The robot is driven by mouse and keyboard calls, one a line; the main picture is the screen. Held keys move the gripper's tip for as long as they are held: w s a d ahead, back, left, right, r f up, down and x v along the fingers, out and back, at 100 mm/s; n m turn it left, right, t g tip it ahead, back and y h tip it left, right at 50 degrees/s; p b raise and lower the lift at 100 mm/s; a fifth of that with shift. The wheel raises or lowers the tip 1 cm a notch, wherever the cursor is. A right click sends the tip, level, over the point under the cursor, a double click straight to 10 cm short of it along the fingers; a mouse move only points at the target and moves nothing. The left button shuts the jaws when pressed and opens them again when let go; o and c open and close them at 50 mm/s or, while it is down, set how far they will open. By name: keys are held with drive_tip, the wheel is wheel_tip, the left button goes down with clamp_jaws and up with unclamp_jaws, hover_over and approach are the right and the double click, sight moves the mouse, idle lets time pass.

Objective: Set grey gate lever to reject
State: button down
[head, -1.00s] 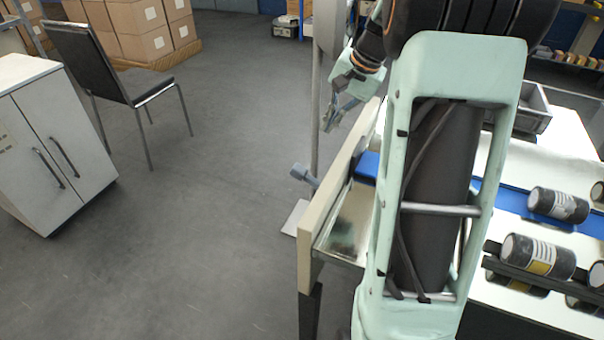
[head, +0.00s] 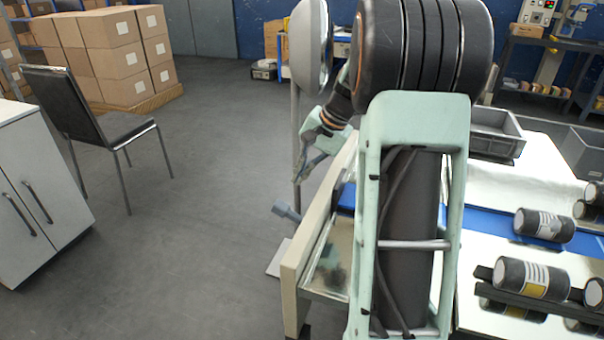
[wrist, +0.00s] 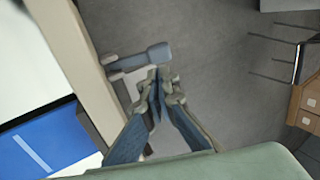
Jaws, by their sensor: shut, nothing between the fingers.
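The grey gate lever (head: 287,212) sticks out from the outer left side of the machine's cream side panel. In the wrist view the lever (wrist: 150,57) shows as a blue-grey handle on a short shaft, just beyond my fingertips. My gripper (head: 298,178) is above the lever in the head view and points down. In the wrist view my gripper (wrist: 163,74) has its fingers together with nothing between them. The fingertips look very near the handle; I cannot tell whether they touch it.
The cream side panel (head: 293,275) stands right beside the lever. Behind it are a blue conveyor strip (head: 482,222), dark rolls (head: 532,277) and a grey crate (head: 496,135). A chair (head: 95,115) and cabinet (head: 35,200) stand left. The floor between is clear.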

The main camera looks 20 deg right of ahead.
sight(281, 204)
drive_tip(key=b+x, duration=0.2)
drive_tip(key=x, duration=0.7)
drive_tip(key=shift+a+f, duration=0.1)
drive_tip(key=shift+f, duration=0.25)
drive_tip(key=shift+w+p, duration=0.1)
drive_tip(key=shift+p, duration=0.3)
drive_tip(key=shift+w+a+f+g+h+p, duration=0.15)
drive_tip(key=shift+g+h+p, duration=0.15)
drive_tip(key=shift+p, duration=0.15)
